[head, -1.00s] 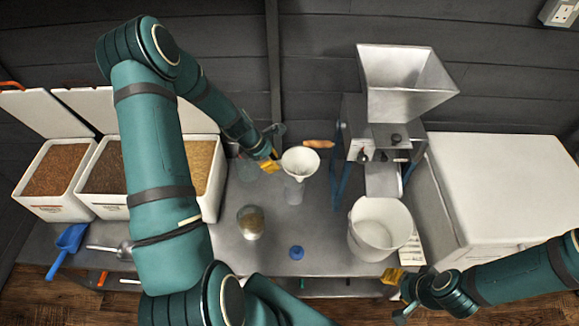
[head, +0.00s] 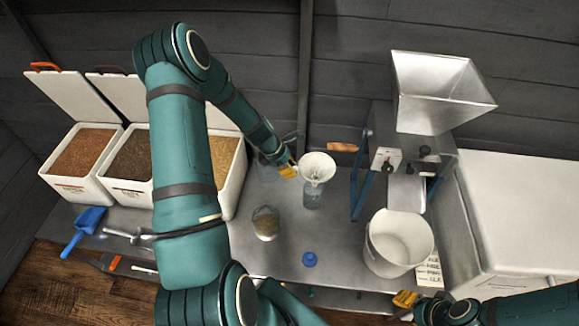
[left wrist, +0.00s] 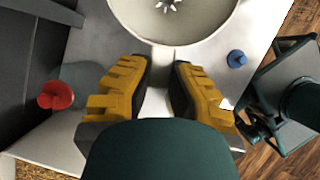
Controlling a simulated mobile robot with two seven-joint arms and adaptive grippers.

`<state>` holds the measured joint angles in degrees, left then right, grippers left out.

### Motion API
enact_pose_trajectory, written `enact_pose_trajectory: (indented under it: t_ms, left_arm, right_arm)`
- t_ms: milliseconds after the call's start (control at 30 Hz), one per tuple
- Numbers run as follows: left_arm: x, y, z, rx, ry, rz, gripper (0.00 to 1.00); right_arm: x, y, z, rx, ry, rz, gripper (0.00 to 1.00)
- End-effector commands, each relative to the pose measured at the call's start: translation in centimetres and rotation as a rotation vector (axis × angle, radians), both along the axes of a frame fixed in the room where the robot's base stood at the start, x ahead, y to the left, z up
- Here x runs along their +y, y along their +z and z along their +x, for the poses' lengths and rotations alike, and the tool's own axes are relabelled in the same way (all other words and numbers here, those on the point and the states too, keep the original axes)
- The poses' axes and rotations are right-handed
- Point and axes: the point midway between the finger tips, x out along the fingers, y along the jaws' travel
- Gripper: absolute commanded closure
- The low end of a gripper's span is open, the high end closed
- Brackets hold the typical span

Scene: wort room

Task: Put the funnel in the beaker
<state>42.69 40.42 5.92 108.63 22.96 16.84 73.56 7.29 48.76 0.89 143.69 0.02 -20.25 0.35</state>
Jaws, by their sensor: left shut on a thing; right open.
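The pale funnel (head: 317,165) is upright at the mid-back of the steel bench. My left gripper (head: 288,169) is shut on its side tab. In the left wrist view the wide funnel bowl (left wrist: 190,38) lies just beyond the yellow fingers (left wrist: 162,85), with the tab between them. My right gripper (head: 405,299) is open and empty at the bench's front edge, lower right.
A white bucket (head: 372,250) stands below the metal mill (head: 436,105). Grain bins (head: 66,187) and a blue scoop (head: 87,225) are left. The wrist view shows a red knob (left wrist: 56,95).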

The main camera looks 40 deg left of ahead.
Motion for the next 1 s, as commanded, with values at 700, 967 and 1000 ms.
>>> enact_pose_trajectory:
  t_ms: [700, 967, 1000]
  left_arm:
    - [0.0, -4.1, 0.0, 0.001, 0.0, -0.001, 1.0]
    - [0.0, -5.5, 0.0, 0.0, 0.0, 0.0, 1.0]
    - [0.0, -5.7, 0.0, 0.0, 0.0, 0.0, 1.0]
  right_arm:
    - [0.0, -3.1, -0.1, 0.001, 0.005, 0.001, 0.53]
    - [0.0, -4.1, 0.1, -0.004, 0.004, -0.001, 0.53]
    - [0.0, -4.3, 0.2, -0.004, 0.004, -0.001, 0.53]
